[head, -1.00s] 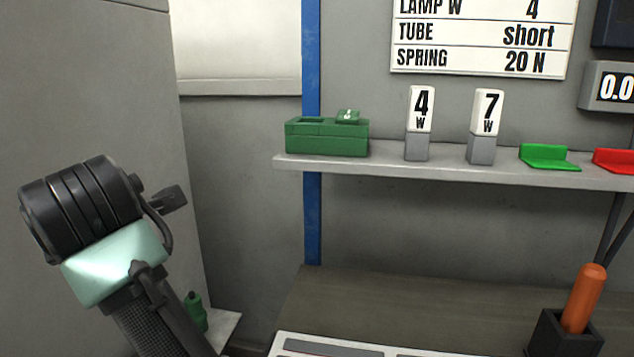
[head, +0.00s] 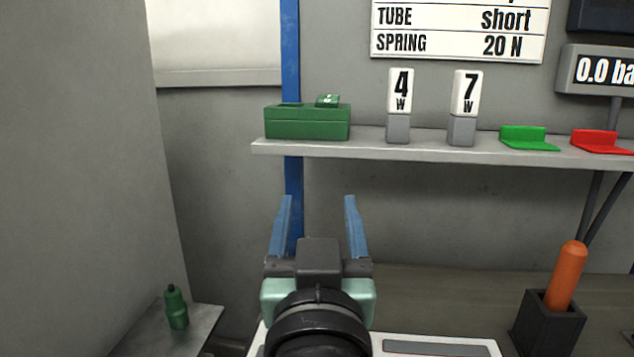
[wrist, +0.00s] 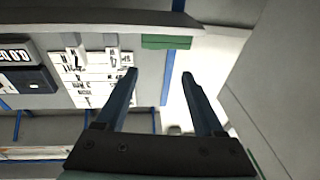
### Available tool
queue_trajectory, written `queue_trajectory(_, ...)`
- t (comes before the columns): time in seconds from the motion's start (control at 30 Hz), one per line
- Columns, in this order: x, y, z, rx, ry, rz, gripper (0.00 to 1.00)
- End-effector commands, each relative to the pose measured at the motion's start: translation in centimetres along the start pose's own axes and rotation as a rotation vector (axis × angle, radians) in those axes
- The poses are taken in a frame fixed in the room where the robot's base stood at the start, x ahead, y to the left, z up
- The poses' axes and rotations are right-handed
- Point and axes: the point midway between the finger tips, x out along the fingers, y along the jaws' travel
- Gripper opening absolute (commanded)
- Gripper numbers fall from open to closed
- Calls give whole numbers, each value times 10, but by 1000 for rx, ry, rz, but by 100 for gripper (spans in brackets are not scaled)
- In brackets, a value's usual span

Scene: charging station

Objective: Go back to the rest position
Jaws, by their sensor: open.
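My gripper (head: 316,226) is in the lower middle of the head view, with its two blue fingers apart and nothing between them. In that view it points away from me, below the shelf and in front of the blue post (head: 290,60). The open fingers (wrist: 158,75) also show in the wrist view, empty, with the wall and the white sign board (wrist: 92,75) behind them.
A shelf (head: 360,150) holds a green box (head: 307,122), 4 W and 7 W blocks (head: 398,128) (head: 461,130), a green bracket (head: 528,140) and a red bracket (head: 600,143). An orange handle (head: 567,275) stands in a dark holder (head: 545,325). A green bottle (head: 176,308) stands at lower left.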

Motion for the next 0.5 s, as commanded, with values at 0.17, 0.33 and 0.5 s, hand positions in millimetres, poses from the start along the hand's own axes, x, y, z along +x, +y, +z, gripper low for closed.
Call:
queue_trajectory(0.17, -25, 0, -42, -1, 239, -2, 70)
queue_trajectory(0.33, -64, -1, -87, -2, 484, -3, 70)
queue_trajectory(0.5, -91, -1, -144, -2, 644, -3, 70)
